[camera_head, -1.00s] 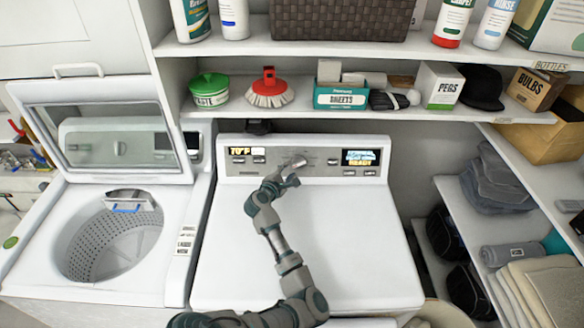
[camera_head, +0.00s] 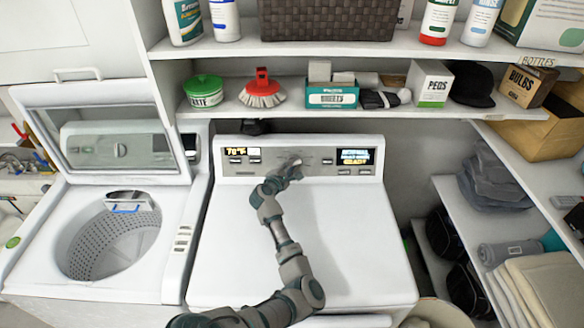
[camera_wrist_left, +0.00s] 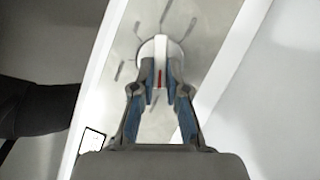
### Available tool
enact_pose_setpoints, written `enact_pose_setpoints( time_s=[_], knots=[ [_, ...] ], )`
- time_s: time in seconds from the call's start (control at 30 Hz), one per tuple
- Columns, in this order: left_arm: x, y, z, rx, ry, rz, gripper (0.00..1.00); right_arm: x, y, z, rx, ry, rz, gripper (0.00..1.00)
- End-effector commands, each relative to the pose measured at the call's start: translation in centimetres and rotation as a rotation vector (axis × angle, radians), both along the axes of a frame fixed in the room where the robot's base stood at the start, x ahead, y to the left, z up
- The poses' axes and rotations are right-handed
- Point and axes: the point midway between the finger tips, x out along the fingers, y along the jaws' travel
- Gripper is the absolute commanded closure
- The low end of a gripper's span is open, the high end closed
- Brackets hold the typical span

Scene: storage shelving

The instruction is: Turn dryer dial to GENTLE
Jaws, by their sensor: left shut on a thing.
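The white dryer (camera_head: 300,240) stands in the middle of the head view, with a grey control panel (camera_head: 225,168) along its back. My left gripper (camera_head: 289,171) reaches up to the panel and is shut on the dial. In the left wrist view, the round white dial (camera_wrist_left: 147,48) shows between and beyond the fingertips (camera_wrist_left: 161,78), with a red mark on its grip bar. Dark tick marks ring the dial. The dryer display (camera_head: 355,157) is lit with lines of small text, too blurred to read surely. My right gripper is not in view.
An open-lidded washer (camera_head: 110,245) stands left of the dryer. A shelf (camera_head: 300,110) with tubs, a brush and boxes runs above the panel. Shelves with folded cloth (camera_head: 500,187) are at the right. The dryer top is clear apart from my arm.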

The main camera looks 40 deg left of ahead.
Motion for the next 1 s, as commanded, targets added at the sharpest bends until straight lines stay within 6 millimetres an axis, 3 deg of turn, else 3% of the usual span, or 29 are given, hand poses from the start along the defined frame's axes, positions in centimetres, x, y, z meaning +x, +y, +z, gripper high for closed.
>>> enact_pose_setpoints(
  time_s=[0.2, 0.57, 1.0],
  knots=[
    [0.6, -0.9, 0.3, -0.007, -0.007, -0.023, 1.0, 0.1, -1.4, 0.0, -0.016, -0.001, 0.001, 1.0],
    [0.7, -1.1, 0.6, 0.02, 0.014, -0.04, 1.0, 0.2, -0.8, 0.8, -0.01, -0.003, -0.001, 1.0],
    [0.7, -1.2, 1.3, 0.232, 0.199, -0.175, 1.0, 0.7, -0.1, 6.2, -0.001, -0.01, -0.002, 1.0]
  ],
)
